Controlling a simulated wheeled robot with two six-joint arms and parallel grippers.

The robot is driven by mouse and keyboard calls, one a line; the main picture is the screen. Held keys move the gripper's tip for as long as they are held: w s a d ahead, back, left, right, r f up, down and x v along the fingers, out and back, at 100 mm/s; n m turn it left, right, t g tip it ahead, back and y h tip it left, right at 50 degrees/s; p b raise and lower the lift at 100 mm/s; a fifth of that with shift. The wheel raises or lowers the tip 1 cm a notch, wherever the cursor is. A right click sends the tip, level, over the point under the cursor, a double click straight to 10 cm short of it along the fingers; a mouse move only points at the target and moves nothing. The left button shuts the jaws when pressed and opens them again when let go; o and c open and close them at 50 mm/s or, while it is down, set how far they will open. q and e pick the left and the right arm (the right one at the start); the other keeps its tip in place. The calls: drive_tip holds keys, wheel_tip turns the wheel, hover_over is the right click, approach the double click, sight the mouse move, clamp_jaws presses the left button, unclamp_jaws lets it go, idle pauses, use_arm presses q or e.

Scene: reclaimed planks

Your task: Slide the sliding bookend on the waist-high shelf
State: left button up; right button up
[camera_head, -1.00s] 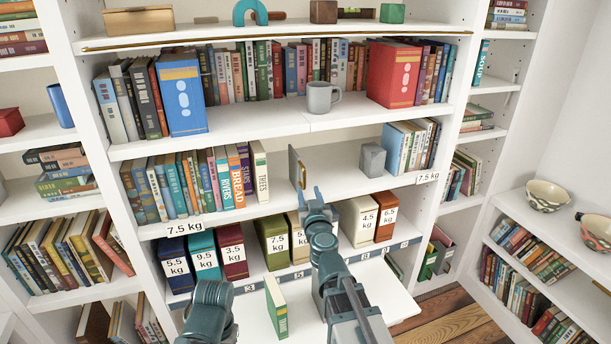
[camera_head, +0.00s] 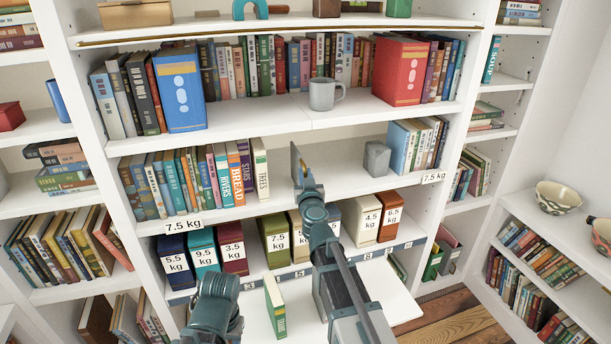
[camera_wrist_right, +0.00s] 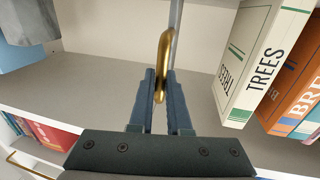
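The sliding bookend (camera_head: 294,160) is a thin upright plate on the waist-high shelf, seen nearly edge-on. It stands apart from the row of books ending in the TREES book (camera_head: 261,170). In the right wrist view its brass handle (camera_wrist_right: 163,50) stands upright between my fingers, with the grey plate edge (camera_wrist_right: 176,18) behind it. My right gripper (camera_head: 304,182) reaches up to the bookend and partly covers it. In the right wrist view the fingers (camera_wrist_right: 161,78) are closed in on the handle from both sides. My left gripper is not visible; only my left arm shows.
A grey block (camera_head: 376,158) and upright books (camera_head: 408,148) stand at the shelf's right. The shelf (camera_head: 340,178) between bookend and block is bare. Labelled weight boxes (camera_head: 232,247) fill the shelf below, and a cream-and-green book (camera_head: 275,305) stands in front.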

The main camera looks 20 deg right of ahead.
clamp_jaws()
idle(1.0)
drive_tip(key=a, duration=1)
drive_tip(key=shift+s+a, duration=0.2)
drive_tip(key=shift+a, duration=0.15)
drive_tip(key=o, duration=0.6)
unclamp_jaws()
drive_tip(key=shift+c, duration=0.2)
